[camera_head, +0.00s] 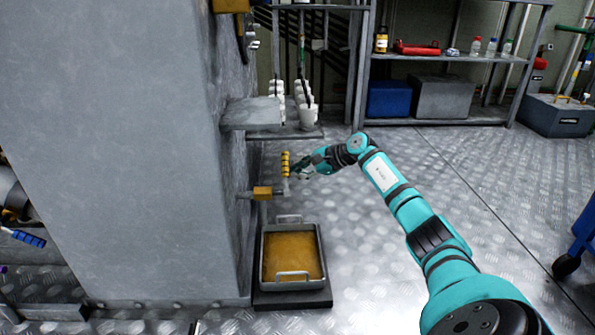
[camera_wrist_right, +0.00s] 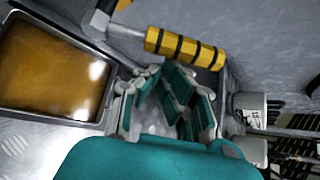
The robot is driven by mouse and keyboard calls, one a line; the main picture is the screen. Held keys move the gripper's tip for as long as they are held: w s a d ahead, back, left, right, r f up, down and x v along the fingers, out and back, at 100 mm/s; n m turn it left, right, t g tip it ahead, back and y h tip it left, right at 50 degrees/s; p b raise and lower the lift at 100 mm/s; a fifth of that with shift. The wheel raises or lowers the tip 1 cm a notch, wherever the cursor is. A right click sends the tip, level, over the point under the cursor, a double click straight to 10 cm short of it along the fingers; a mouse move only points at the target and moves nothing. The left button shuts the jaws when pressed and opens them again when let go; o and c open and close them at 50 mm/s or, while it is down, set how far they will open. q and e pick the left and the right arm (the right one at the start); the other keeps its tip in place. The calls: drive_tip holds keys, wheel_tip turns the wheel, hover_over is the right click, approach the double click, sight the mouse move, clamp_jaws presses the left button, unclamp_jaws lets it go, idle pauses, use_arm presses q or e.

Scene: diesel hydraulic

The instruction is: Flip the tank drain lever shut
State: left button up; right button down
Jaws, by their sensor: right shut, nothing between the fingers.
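The tank drain lever (camera_head: 285,164) has a yellow grip with black bands. It stands upright above a pipe with a yellow valve body (camera_head: 262,193) on the side of the grey tank (camera_head: 150,150). In the right wrist view the lever (camera_wrist_right: 185,48) lies across the top, just beyond my fingertips. My right gripper (camera_head: 297,171) is shut and empty, just right of the lever; it also shows in the right wrist view (camera_wrist_right: 172,85). I cannot tell whether it touches the lever. My left gripper is not in view.
A metal tray (camera_head: 291,284) of amber liquid sits on the floor below the valve. A grey ledge (camera_head: 252,113) juts from the tank above the lever, near white cups (camera_head: 308,115). Shelves (camera_head: 455,58) stand at the back. The floor to the right is mostly clear.

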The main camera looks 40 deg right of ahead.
sight(286, 171)
drive_tip(key=shift+r, duration=0.3)
drive_tip(key=shift+n+t, duration=0.4)
drive_tip(key=shift+t, duration=0.1)
drive_tip(key=s+a+r+p, duration=0.2)
drive_tip(key=s, duration=0.1)
drive_tip(key=shift+a+r+p, duration=0.3)
drive_tip(key=shift+r+p, duration=0.05)
drive_tip(key=shift+s+a+r, duration=0.15)
drive_tip(key=shift+r, duration=0.05)
drive_tip(key=shift+s+a, duration=0.1)
idle(0.3)
